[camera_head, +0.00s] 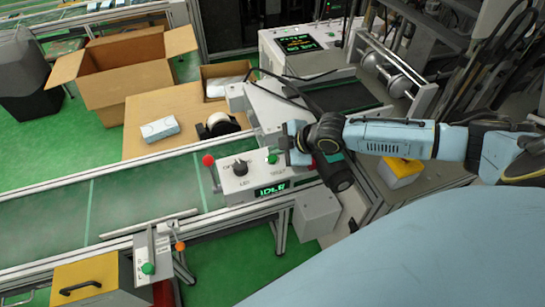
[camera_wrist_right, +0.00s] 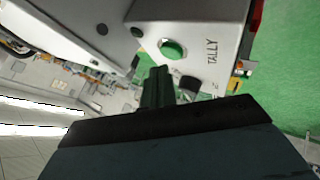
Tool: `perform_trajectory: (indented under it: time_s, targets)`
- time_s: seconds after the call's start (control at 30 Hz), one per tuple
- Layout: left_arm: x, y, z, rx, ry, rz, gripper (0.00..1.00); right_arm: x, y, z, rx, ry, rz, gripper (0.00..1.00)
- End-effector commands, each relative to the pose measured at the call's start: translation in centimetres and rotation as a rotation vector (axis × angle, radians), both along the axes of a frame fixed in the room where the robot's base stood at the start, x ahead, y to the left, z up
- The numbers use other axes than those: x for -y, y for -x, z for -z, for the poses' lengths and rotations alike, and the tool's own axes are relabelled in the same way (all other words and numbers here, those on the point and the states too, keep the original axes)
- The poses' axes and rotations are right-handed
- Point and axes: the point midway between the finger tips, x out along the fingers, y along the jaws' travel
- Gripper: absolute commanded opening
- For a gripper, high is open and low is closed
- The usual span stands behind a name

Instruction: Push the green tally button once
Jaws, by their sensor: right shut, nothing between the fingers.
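The green tally button (camera_head: 271,157) is a round cap on top of a white control box (camera_head: 237,180) beside the conveyor. In the right wrist view the button (camera_wrist_right: 172,49) sits next to the printed word TALLY. My right gripper (camera_head: 289,148) is shut and empty, just to the right of the button in the head view. In the right wrist view its fingertips (camera_wrist_right: 158,74) point toward the button, with a small gap in the picture; whether they touch cannot be told. My left gripper is not in view.
The box has a knob (camera_head: 240,167) and a display (camera_head: 271,190) reading IDLE. The green conveyor (camera_head: 130,187) runs left. Another green button (camera_head: 148,268) is at the front. An open carton (camera_head: 125,70) stands behind.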

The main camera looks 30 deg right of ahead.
Motion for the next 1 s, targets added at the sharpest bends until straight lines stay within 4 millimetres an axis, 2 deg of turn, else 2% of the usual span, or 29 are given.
perform_trajectory:
  time_s: [0.2, 1.0]
  targets:
    - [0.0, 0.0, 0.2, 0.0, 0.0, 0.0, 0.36, 0.0, 0.0, 0.8, -0.001, 0.0, -0.001, 0.0]
    - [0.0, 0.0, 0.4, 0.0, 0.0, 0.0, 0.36, 0.0, 0.0, 1.3, 0.0, -0.001, -0.001, 0.0]
